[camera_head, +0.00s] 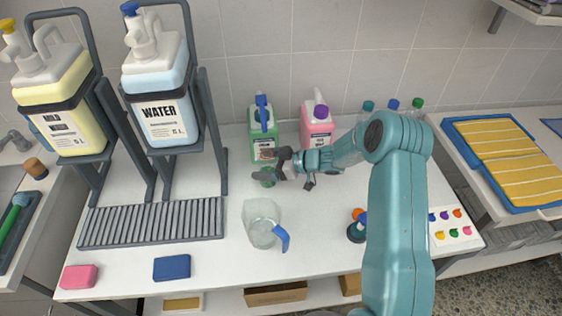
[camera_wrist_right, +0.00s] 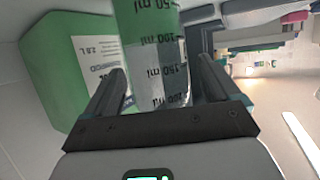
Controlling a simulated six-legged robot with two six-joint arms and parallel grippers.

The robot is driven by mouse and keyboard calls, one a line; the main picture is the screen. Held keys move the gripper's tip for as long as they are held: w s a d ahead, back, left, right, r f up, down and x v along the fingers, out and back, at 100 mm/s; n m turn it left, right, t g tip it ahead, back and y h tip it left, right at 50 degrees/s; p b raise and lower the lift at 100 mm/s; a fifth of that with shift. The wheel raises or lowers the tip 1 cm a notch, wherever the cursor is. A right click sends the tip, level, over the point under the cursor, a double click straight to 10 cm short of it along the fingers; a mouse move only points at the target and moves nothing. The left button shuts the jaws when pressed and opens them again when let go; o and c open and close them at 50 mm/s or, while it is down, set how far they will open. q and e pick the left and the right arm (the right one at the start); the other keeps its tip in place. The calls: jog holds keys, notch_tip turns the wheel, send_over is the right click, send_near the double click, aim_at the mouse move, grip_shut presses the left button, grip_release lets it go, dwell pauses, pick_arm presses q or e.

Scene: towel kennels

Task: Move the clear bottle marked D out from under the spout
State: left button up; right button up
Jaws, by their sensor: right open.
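I cannot read a letter D on any bottle. Clear bottles with teal, blue and green caps (camera_head: 416,103) stand at the back right, partly hidden behind my right arm. My right gripper (camera_head: 268,163) is open at a small green-tinted measuring cup (camera_head: 267,177) in front of the green jug. In the right wrist view, the cup (camera_wrist_right: 152,60), with ml marks, stands between the two spread fingers (camera_wrist_right: 160,85). I cannot tell whether they touch it. No bottle shows under the yellow or white-and-blue dispensers at the left. My left gripper is not in view.
The water dispenser (camera_head: 160,95) and yellow dispenser (camera_head: 58,100) stand over a slatted drip tray (camera_head: 150,222). A green jug (camera_head: 262,135) and pink jug (camera_head: 316,125) are at the back.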

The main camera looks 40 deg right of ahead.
jog(key=shift+x, duration=0.85)
jog(key=shift+c, duration=0.3)
jog(key=c, duration=1.1)
